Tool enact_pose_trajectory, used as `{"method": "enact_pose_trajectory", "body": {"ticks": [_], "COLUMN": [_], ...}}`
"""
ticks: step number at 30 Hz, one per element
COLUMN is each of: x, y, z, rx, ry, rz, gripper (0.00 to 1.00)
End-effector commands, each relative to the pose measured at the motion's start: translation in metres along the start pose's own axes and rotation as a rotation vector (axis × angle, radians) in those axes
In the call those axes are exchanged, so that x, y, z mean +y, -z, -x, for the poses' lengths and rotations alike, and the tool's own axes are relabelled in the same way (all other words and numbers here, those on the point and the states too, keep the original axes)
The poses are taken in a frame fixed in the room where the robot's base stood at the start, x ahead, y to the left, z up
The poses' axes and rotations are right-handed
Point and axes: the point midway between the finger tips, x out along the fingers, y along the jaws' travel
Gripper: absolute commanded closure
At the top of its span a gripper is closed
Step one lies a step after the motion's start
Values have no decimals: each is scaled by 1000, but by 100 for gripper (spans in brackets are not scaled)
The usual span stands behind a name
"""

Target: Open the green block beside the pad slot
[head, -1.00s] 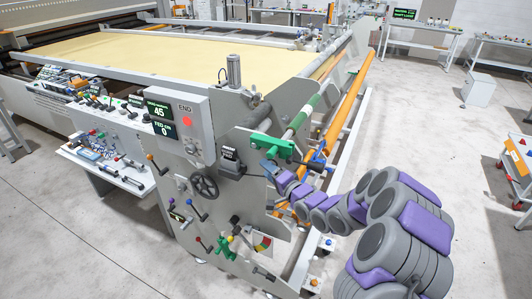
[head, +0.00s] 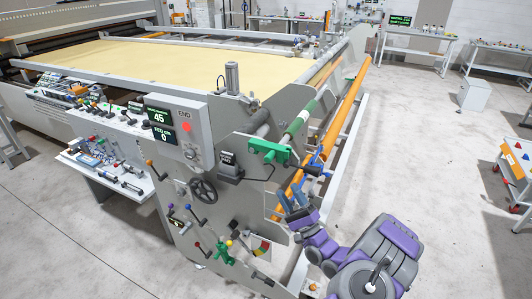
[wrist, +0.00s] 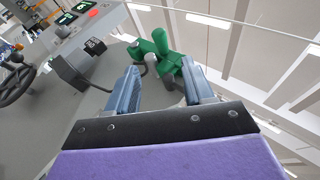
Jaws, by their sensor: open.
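The green block (head: 268,149) sits on the end plate of the gantry, at the near end of a roller with a green band. My gripper (head: 291,198) is below and to the right of it in the head view, apart from it. In the wrist view the green block (wrist: 160,50) shows ahead, beyond and a little above the open blue fingers (wrist: 160,82). Nothing is between the fingertips. Whether the block is open or closed I cannot tell. I cannot make out the pad slot for certain.
A black labelled box (head: 229,167) and a handwheel (head: 203,190) are left of the block. An orange roller (head: 345,105) runs back along the frame's right side. Coloured levers and a green valve-like part (head: 224,249) are lower down.

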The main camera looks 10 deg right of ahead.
Motion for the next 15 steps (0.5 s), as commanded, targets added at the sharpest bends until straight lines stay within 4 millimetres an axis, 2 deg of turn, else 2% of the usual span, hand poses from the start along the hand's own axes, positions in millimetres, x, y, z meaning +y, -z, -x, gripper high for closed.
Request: {"method": "enact_pose_trajectory", "body": {"ticks": [3, 15], "x": [0, 1], "y": [-2, -1], "z": [-22, -89], "rx": [-5, -6], "ry": [-2, 0], "rz": [0, 3], "gripper": [48, 48]}}
